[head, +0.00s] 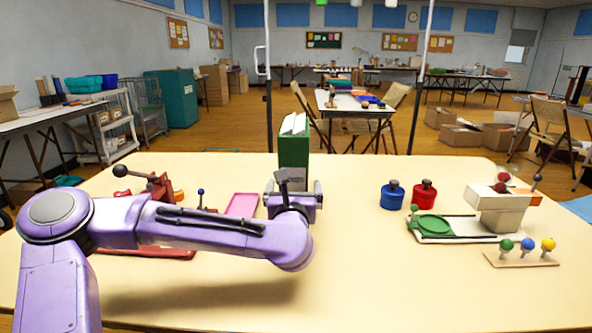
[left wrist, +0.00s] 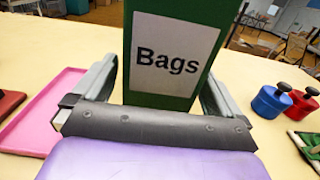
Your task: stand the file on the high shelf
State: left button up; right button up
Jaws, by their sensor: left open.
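The file is a tall green box file (head: 294,150) with white papers at its top, standing upright near the table's far edge. In the left wrist view the file (left wrist: 168,60) fills the middle and bears a white label reading "Bags". My left gripper (head: 292,188) is open and low at the file, one finger on each side of it. In the wrist view gaps show between the fingers and the file. The file's lower part is hidden by the gripper in both views. I cannot make out the high shelf's board. My right gripper is not in view.
A pink tray (head: 243,204) lies left of the gripper. Dark posts (head: 412,90) rise behind the table. The table's front right is clear.

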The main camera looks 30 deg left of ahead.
pick_arm(q)
jog(key=shift+x, duration=1.25)
jog(key=c, duration=1.7)
